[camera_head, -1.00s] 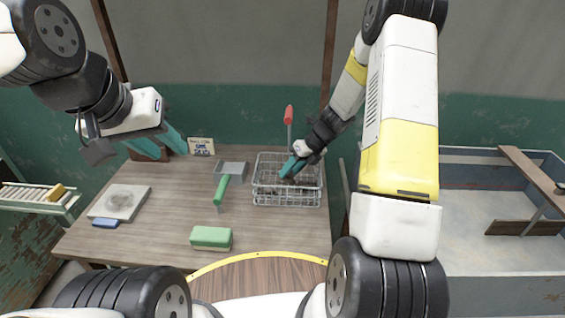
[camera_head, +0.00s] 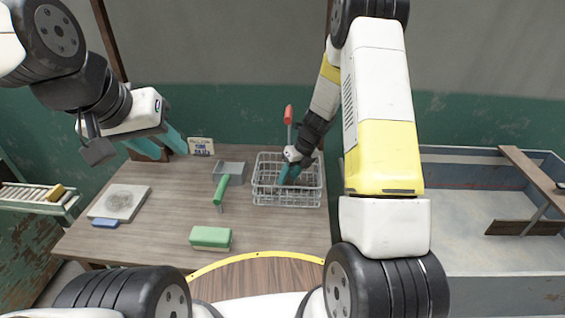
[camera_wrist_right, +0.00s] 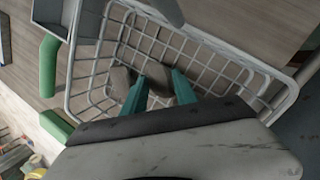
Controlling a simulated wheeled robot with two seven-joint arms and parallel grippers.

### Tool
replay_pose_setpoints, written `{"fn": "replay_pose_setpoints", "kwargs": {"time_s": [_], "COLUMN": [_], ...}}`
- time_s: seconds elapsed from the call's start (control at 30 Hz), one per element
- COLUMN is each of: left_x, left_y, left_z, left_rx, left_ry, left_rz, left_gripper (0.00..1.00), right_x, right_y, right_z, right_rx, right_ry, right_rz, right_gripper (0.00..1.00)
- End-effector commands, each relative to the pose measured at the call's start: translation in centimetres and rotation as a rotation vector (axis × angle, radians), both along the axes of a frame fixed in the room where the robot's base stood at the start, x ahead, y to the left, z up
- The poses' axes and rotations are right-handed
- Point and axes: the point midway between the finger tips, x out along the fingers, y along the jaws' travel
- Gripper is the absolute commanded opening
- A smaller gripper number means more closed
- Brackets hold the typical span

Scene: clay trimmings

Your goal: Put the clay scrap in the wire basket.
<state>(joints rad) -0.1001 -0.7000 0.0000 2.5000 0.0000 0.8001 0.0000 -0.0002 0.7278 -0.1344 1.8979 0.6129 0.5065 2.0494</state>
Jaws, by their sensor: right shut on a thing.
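The wire basket (camera_head: 287,201) stands near the right end of the wooden table, and it fills much of the right wrist view (camera_wrist_right: 112,38). My right gripper (camera_head: 285,181) reaches down inside it, fingers pointing at the mesh floor. In the right wrist view it is shut on a grey-brown clay scrap (camera_wrist_right: 158,76) between its teal fingertips. Another grey-brown lump (camera_wrist_right: 120,82) lies in the basket beside the left finger. Whether the held scrap touches the basket floor is unclear. My left gripper (camera_head: 161,144) is open and empty above the table's back left.
A green block (camera_head: 211,238) sits at the front. A pale slab (camera_head: 119,202) and blue block (camera_head: 105,223) are at left. A red-handled tool (camera_head: 289,115) rises behind the basket.

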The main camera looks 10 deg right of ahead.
Motion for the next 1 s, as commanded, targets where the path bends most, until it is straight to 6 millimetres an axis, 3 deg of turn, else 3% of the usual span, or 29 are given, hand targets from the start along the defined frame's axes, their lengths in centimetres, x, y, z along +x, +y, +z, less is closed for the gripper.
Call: {"fn": "replay_pose_setpoints", "kwargs": {"time_s": [0.07,0.1,0.13,0.53,1.0], "left_x": [0.0,0.0,0.0,0.0,0.0], "left_y": [0.0,0.0,0.0,0.0,0.0], "left_z": [0.0,0.0,0.0,0.0,0.0], "left_rx": [0.0,0.0,0.0,0.0,0.0], "left_ry": [0.0,0.0,0.0,0.0,0.0], "left_rz": [0.0,0.0,0.0,0.0,0.0], "left_gripper": [0.36,0.36,0.36,0.36,0.36], "right_x": [0.0,0.0,0.0,0.0,-1.0], "right_y": [0.0,0.0,0.0,-0.3,-3.3], "right_z": [-0.3,-0.2,-0.2,0.7,9.3], "right_rx": [0.0,0.0,0.0,-0.001,-0.001], "right_ry": [0.0,0.0,0.0,-0.002,-0.004], "right_rz": [0.0,0.0,0.0,-0.001,0.0], "right_gripper": [0.0,0.42,0.43,0.43,0.43]}}
